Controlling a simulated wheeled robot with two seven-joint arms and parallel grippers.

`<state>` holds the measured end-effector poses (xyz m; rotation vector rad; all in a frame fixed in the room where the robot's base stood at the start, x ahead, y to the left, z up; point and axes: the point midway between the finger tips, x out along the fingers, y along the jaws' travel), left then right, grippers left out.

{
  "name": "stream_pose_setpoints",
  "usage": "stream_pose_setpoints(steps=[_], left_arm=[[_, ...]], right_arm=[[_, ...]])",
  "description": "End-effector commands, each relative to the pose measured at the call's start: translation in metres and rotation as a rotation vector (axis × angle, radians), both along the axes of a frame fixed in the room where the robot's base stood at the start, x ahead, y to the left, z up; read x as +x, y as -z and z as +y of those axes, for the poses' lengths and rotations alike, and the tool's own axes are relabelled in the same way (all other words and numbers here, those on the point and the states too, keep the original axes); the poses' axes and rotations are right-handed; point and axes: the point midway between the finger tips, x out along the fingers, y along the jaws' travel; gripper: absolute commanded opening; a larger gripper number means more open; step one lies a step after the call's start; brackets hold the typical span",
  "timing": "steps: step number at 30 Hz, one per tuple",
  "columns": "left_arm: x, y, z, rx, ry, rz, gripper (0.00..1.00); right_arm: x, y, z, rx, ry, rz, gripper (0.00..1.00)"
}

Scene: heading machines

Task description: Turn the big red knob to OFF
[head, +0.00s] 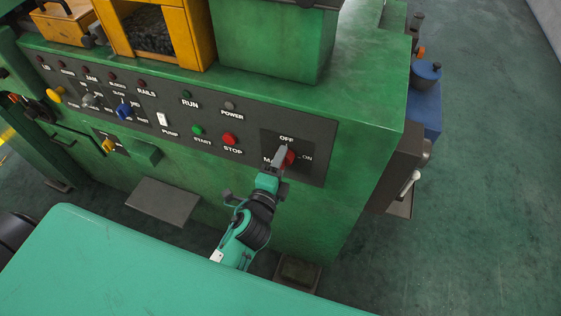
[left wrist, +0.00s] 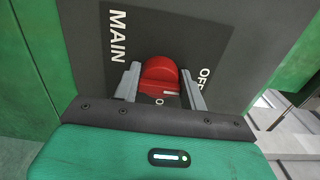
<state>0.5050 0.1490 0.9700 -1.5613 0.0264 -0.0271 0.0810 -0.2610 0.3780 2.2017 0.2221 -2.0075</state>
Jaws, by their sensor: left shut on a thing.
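The big red knob (head: 290,157) sits on a dark plate (head: 273,137) at the right end of the machine's control panel. In the head view my left gripper (head: 280,157) reaches it from below and partly hides it. In the left wrist view the knob (left wrist: 160,72) lies between the two grey fingers of my left gripper (left wrist: 160,88), which is shut on it. A pale mark shows on the knob's lower right. The labels MAIN and OFF are readable there, and ON is partly hidden. My right gripper is out of view.
A red STOP button (head: 230,139) and a green START button (head: 197,130) are left of the knob. A grey box with a handle (head: 402,168) is on the machine's right side. Open floor (head: 470,220) lies to the right.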

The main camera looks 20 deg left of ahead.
Motion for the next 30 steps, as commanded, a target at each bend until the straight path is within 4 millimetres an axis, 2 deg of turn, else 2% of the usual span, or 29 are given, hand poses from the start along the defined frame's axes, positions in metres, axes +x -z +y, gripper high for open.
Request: stream_pose_setpoints(steps=[16,17,20,30], left_arm=[[-0.0001,0.0006,0.0004,-0.025,-0.001,0.002,0.20],[-0.0001,0.0006,0.0004,-0.025,-0.001,0.002,0.44],[-0.0001,0.0006,0.0003,-0.025,-0.001,0.002,0.64],[-0.0021,0.0010,0.0002,-0.024,0.000,0.002,0.64]], right_arm=[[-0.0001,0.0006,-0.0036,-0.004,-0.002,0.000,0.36],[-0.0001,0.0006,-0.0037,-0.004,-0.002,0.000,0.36],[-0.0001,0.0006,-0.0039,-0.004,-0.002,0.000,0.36],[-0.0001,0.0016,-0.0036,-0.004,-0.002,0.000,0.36]])
